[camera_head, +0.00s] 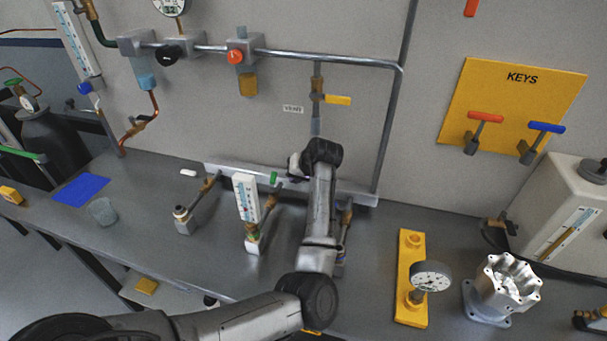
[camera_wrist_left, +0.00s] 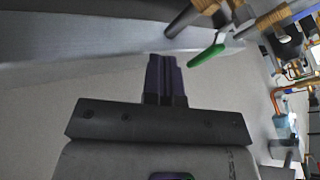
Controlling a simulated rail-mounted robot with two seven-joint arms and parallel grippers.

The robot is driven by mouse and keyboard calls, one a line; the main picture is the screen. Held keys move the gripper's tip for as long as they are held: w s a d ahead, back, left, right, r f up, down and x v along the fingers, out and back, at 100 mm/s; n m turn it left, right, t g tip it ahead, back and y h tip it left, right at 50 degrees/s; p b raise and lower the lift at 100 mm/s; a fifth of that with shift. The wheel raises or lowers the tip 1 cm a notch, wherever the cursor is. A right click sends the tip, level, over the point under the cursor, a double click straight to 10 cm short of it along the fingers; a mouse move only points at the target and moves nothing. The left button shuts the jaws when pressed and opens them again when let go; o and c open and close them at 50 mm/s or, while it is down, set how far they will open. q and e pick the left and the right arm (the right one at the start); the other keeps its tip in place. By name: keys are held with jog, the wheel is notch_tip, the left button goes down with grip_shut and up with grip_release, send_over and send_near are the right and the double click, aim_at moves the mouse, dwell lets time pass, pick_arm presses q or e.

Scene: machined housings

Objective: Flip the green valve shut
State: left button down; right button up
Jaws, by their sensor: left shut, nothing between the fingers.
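The green valve handle (camera_head: 274,178) shows on the rail at the foot of the back wall, just left of my left gripper (camera_head: 296,178). In the left wrist view the green handle (camera_wrist_left: 206,56) slants beside a metal pipe, right of the left gripper's fingertips (camera_wrist_left: 165,60). The fingers are together with nothing between them, and a gap shows between them and the handle. My arm hides part of the rail and the fittings behind it. My right gripper is not in view.
A white gauge block (camera_head: 246,198) and pipe fittings stand left of my arm. A yellow vent lever (camera_head: 338,100) is on the wall above. A yellow plate (camera_head: 412,250) with a dial gauge and a machined housing (camera_head: 505,285) stand at right. Bench between arm and plate is clear.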

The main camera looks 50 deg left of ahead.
pick_arm(q)
jog(key=shift+s+a+r, duration=0.15)
jog(key=shift+s+a, duration=0.95)
jog(key=shift+s, duration=0.3)
